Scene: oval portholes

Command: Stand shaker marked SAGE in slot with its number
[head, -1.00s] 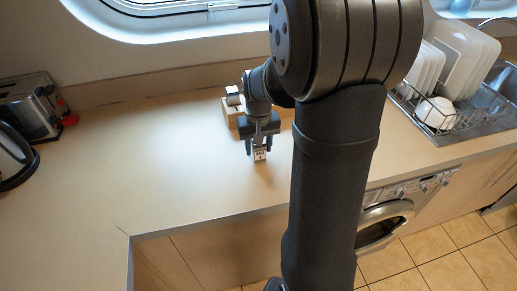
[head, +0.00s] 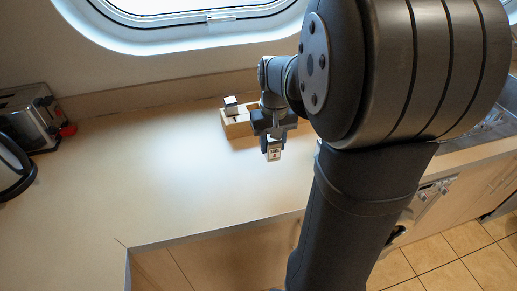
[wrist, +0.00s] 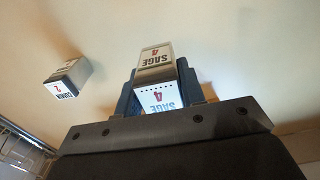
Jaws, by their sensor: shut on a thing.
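The SAGE shaker (head: 274,153), a pale block marked SAGE and 4, hangs below my gripper (head: 272,138) in the head view. In the wrist view the SAGE shaker (wrist: 158,80) sits between the dark fingers of my gripper (wrist: 163,90), which is shut on it. A light wooden rack (head: 236,130) lies on the counter behind and left of my gripper. My gripper and wrist hide its right part, and its slot numbers are not readable.
A silver-topped block (head: 231,105) stands at the rack's left end. A toaster (head: 30,115) stands far left. The counter (head: 150,170) left of my gripper is clear.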

